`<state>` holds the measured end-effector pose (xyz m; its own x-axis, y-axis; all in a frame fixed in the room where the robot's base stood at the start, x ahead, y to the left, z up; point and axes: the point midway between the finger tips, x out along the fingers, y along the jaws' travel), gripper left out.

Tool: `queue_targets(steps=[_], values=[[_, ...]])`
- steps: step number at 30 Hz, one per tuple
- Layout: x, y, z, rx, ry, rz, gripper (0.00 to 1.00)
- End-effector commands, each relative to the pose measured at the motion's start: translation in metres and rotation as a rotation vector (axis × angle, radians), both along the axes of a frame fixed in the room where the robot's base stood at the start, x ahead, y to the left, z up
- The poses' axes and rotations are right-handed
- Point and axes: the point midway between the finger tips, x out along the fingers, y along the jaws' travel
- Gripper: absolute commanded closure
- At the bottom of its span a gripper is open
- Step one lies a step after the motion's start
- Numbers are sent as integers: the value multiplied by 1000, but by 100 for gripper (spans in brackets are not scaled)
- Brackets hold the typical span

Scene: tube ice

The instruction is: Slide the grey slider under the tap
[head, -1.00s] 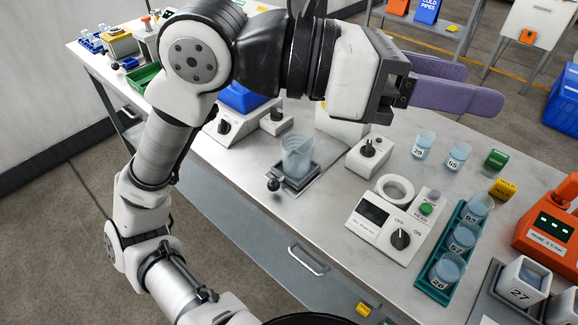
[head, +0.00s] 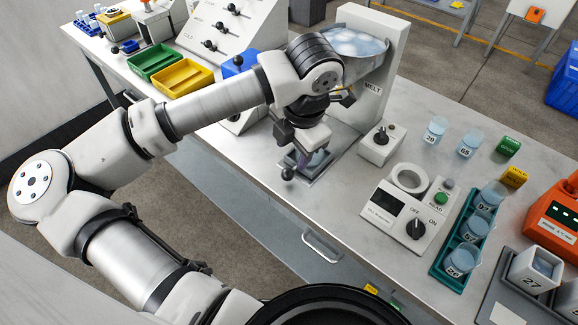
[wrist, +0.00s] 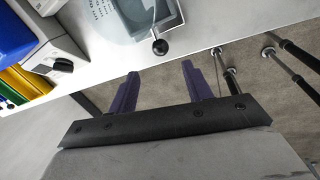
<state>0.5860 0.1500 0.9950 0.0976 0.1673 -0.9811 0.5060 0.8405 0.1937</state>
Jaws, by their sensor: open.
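The grey slider (head: 312,177) is a small tray low on the bench, in front of the white MELT unit (head: 378,80). Its black ball knob (head: 288,174) points toward the bench's front edge. In the wrist view the slider (wrist: 138,31) is at the top, with the knob (wrist: 160,47) below it. My gripper (head: 310,160) is over the slider area in the head view and hides much of it. In the wrist view my gripper (wrist: 160,69) has its purple fingers apart, with the knob just beyond their tips. The tap is largely hidden by my wrist.
A blue bin (head: 240,65) and a yellow tray (head: 185,77) are to the left. A meter (head: 408,208) and a green rack of beakers (head: 464,235) are farther right. Bench in front of the slider is clear.

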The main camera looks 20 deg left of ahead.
Motion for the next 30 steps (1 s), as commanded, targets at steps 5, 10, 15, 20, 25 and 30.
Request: queue_targets(steps=[5,10,15,20,25,30], values=[[3,5,-37,-5,3,-3,50],[6,10,-66,-5,1,-2,50],[8,13,-84,-5,0,-2,50],[9,14,-90,-3,-1,-3,50],[9,14,-90,-3,-1,-3,50],[9,14,-90,-3,-1,-4,67]])
